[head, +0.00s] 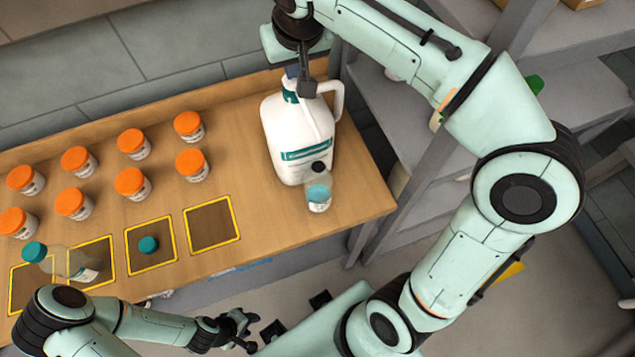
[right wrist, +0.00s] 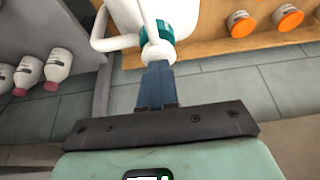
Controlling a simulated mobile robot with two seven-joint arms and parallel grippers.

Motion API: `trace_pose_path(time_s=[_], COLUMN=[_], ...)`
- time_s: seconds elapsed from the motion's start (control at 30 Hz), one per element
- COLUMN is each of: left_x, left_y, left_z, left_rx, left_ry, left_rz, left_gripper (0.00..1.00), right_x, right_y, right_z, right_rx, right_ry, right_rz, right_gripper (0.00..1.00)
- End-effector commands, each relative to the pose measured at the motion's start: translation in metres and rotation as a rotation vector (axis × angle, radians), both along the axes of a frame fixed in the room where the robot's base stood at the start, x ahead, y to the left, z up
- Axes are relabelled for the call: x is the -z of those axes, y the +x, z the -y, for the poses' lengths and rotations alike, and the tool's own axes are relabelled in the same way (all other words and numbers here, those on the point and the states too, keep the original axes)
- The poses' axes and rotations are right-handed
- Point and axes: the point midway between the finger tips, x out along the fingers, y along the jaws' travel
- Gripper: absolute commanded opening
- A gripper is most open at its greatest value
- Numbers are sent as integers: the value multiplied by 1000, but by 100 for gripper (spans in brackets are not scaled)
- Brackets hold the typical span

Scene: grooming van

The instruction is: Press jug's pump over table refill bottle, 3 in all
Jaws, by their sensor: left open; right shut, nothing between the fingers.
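The white jug (head: 300,140) with a teal label and teal collar stands near the table's right end. My right gripper (head: 291,76) is shut and empty above the jug's top; in the right wrist view its fingertips (right wrist: 157,68) are at the teal collar (right wrist: 160,35), and I cannot tell if they touch. The pump head is largely hidden. A teal cap (head: 148,245) lies in a yellow-outlined square. My left gripper (head: 241,331) is open and empty before the table's front edge.
Several orange-lidded jars (head: 131,183) stand in two rows at left. Another clear bottle (head: 65,262) with a teal cap is near the front left squares. The rightmost yellow-outlined square (head: 211,225) is empty. Grey shelving (head: 440,190) stands right of the table.

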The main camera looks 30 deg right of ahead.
Motion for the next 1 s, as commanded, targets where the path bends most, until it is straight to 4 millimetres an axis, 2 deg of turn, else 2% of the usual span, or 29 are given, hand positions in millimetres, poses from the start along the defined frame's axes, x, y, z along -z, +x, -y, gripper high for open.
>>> trace_pose_path(time_s=[0.57, 1.0], left_x=[-26, -26], left_y=[20, 20], left_z=[0, 0], left_rx=[0, 0], left_ry=[0, 0], left_rz=[23, 22], left_gripper=[43, 43], right_x=[-27, -28], right_y=[0, 0], right_z=[0, 0], right_rx=[-1, 0], right_ry=[0, 1], right_rz=[-5, -3], right_gripper=[0, 0])
